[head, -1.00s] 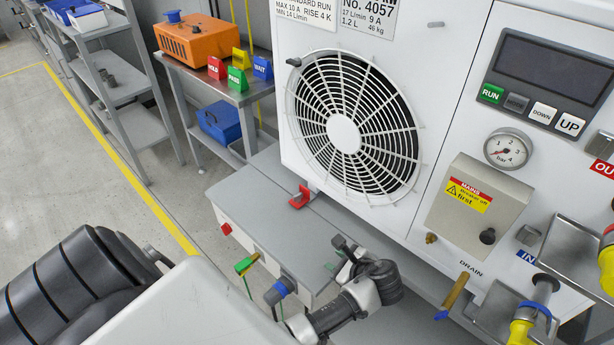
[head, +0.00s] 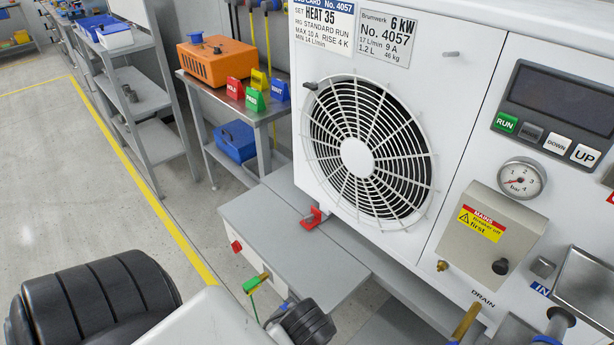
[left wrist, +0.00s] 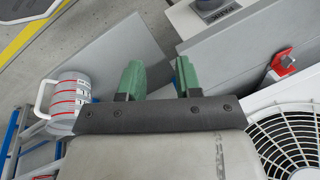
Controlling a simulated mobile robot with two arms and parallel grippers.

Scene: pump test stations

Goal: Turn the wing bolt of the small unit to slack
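The small unit (head: 440,110) is a white cabinet marked 6 kW, with a round fan grille. A red winged piece (head: 311,218) sits at the foot of its near left edge. It looks like the wing bolt, but its setting cannot be read. In the left wrist view the red piece (left wrist: 281,62) is to the right of my left gripper (left wrist: 158,80), well apart from it. The green-tipped fingers are spread with nothing between them. My right gripper is not in view.
A grey box (head: 490,225) with a warning label is right of the fan. A striped jug (left wrist: 70,100) is left in the wrist view. A cart holds an orange case (head: 224,62).

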